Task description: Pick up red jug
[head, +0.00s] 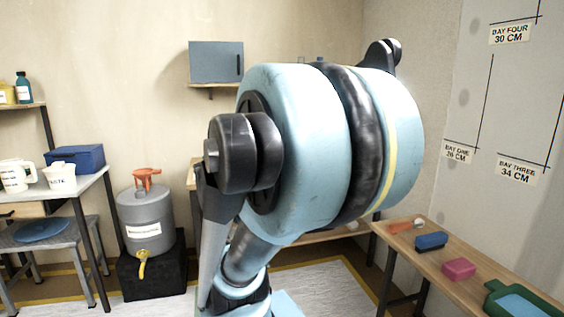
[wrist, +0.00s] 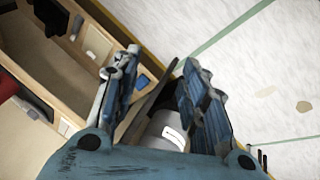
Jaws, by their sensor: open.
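No red jug can be made out for certain. In the wrist view a dark red object (wrist: 9,112) is cut off at the left edge, too partial to identify. My gripper (wrist: 157,68) is open, its two blue fingers apart, over a wooden shelf unit and pale floor. A grey-white rounded object with a white patch (wrist: 168,132) shows low between the fingers; I cannot tell what it is or whether it touches them. In the head view my large blue arm blocks the middle, and the gripper is hidden.
In the head view a grey drum (head: 147,222) with an orange-red top stands on a black block. A table at left holds a white jug (head: 16,176) and a blue box (head: 76,158). A bench (head: 467,292) at right holds a blue brush, a pink block and a green tray.

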